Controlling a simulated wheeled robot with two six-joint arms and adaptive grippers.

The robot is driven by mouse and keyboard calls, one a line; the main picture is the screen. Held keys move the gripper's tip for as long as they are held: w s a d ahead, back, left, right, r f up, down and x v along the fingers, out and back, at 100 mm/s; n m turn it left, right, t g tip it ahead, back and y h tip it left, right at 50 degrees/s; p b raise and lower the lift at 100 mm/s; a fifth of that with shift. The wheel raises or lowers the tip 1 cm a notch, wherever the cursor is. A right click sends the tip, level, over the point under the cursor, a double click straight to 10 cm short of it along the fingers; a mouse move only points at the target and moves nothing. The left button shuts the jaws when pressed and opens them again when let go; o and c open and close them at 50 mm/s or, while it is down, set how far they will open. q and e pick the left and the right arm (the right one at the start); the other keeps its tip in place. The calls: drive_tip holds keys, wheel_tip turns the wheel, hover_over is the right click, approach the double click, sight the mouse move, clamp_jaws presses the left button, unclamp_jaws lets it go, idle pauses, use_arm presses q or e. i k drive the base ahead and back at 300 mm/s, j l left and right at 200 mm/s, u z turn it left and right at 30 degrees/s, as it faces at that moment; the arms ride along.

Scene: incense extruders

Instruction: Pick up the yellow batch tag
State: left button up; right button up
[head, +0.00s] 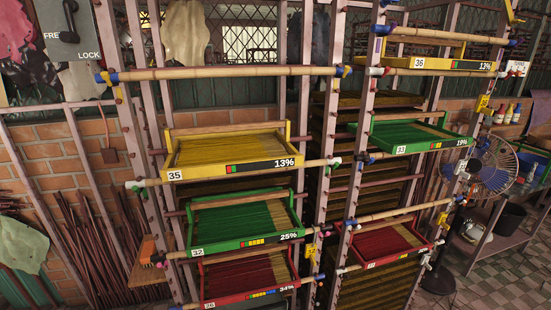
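No piece is plainly readable as the yellow batch tag in the head view. Small yellow pieces sit on the rack posts: one at the upper right (483,103), one at the lower right (442,219) and one low on the middle post (311,250). They are too small to tell whether any is a tag. A yellow tray (284,130) marked 35 and 13% rests on the left rack. Another yellow tray (403,63) marked 36 sits high on the right rack. Neither of my grippers is in view.
Green trays, left (190,240) and right (376,149), sit below the yellow ones, with red trays, left (204,280) and right (428,240), lower still. Bamboo poles (230,73) cross in front. A fan (489,167) stands at right. Tiled floor (500,270) is open at lower right.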

sight(442, 216)
drive_tip(key=z, duration=1.35)
drive_tip(key=i, duration=0.05)
